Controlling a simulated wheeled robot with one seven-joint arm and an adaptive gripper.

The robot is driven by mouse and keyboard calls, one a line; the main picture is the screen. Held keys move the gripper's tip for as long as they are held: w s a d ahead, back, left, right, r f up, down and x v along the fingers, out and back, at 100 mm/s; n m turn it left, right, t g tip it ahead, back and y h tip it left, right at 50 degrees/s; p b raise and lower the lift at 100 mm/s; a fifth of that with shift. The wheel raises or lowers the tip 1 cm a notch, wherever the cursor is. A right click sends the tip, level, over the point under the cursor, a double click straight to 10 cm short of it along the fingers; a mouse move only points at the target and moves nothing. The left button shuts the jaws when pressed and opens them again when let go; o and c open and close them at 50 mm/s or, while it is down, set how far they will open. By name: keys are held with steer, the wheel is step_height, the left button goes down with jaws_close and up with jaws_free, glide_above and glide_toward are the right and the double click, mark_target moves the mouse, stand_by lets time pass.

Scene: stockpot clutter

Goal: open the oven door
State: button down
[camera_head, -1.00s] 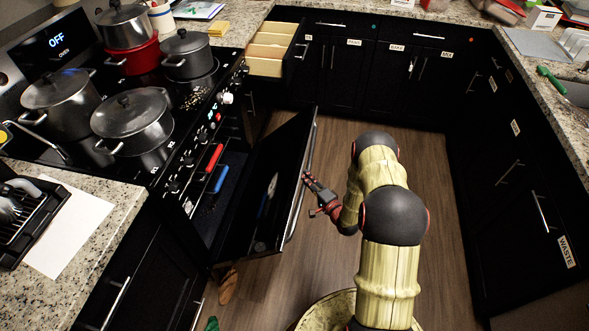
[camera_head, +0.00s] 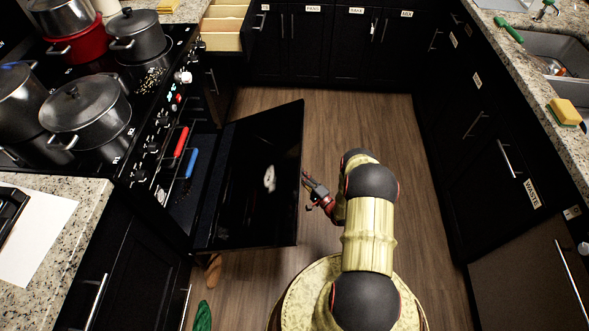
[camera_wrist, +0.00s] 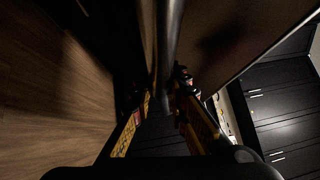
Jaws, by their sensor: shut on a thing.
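The black oven door (camera_head: 245,195) stands well open, swung down and out from the black oven (camera_head: 165,125) on the left. Its inner face shows in the head view. My gripper (camera_head: 307,181) is at the door's outer edge, on the far side from the oven. In the wrist view a long metal bar, the door handle (camera_wrist: 168,45), runs between the fingers of my gripper (camera_wrist: 165,100). The gripper is shut on this handle. The fingertips' exact contact is dark and partly hidden. The handle is hidden behind the door in the head view.
Red (camera_head: 181,141) and blue (camera_head: 192,163) grips show at the oven opening. Pots, including a large lidded one (camera_head: 88,115), stand on the stovetop. A drawer (camera_head: 222,28) is open behind. Wooden floor (camera_head: 420,180) is clear right of my arm. A green item (camera_head: 203,316) lies low left.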

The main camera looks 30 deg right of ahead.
step_height(320, 180, down, 11)
steer(key=s+d+m+t, duration=0.1)
steer(key=d+m+t, duration=0.1)
steer(key=shift+d+m, duration=0.15)
steer(key=shift+m, duration=0.15)
stand_by(0.3)
stand_by(0.4)
steer(key=c, duration=2.1)
jaws_free()
steer(key=shift+d, duration=0.1)
steer(key=o, duration=0.4)
steer(key=shift+s, duration=0.1)
steer(key=shift+a, duration=0.2)
steer(key=shift+f, duration=0.1)
